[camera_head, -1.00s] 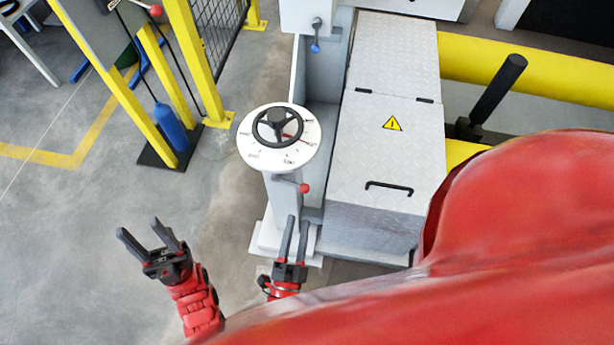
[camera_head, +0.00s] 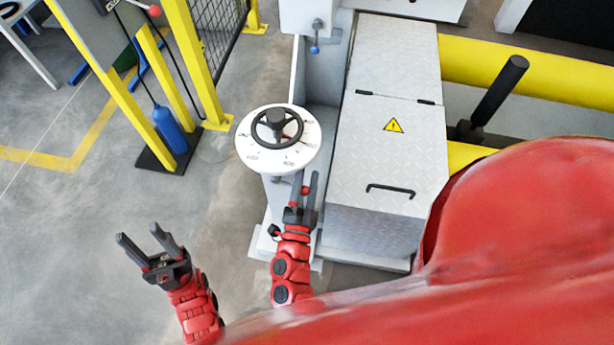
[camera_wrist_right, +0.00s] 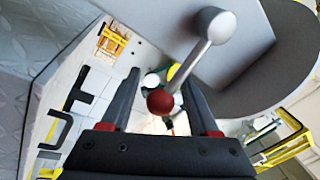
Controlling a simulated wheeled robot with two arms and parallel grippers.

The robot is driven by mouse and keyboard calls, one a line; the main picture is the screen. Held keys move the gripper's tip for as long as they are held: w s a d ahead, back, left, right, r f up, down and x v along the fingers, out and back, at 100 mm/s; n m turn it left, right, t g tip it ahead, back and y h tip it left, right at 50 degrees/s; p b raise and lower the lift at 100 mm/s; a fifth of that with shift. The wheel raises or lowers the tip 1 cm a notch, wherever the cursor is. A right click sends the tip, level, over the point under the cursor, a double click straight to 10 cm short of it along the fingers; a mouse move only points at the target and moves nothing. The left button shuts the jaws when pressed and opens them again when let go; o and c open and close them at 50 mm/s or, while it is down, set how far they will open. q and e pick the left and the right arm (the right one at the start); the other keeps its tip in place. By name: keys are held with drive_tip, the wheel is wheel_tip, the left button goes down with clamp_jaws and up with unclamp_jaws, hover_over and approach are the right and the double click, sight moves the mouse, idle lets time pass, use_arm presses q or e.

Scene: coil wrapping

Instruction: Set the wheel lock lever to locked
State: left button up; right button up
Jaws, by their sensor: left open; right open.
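The wheel lock lever (camera_head: 304,190) is a short rod with a red ball knob, below the dial of the handwheel (camera_head: 278,124). In the right wrist view the lever's red knob (camera_wrist_right: 160,102) hangs from a thin metal rod on a grey rounded hub. My right gripper (camera_head: 306,176) is open at the lever, its fingers pointing up the picture. In the right wrist view the knob appears between its two fingers (camera_wrist_right: 161,80); I cannot tell whether they touch it. My left gripper (camera_head: 138,234) is open and empty over the floor at left.
A white round dial (camera_head: 246,142) surrounds the black handwheel on its post. A grey tread-plate cover (camera_head: 385,145) with a black handle stands to the right. A yellow frame (camera_head: 125,100) with a blue cylinder stands at upper left.

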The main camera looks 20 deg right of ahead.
clamp_jaws()
idle(1.3)
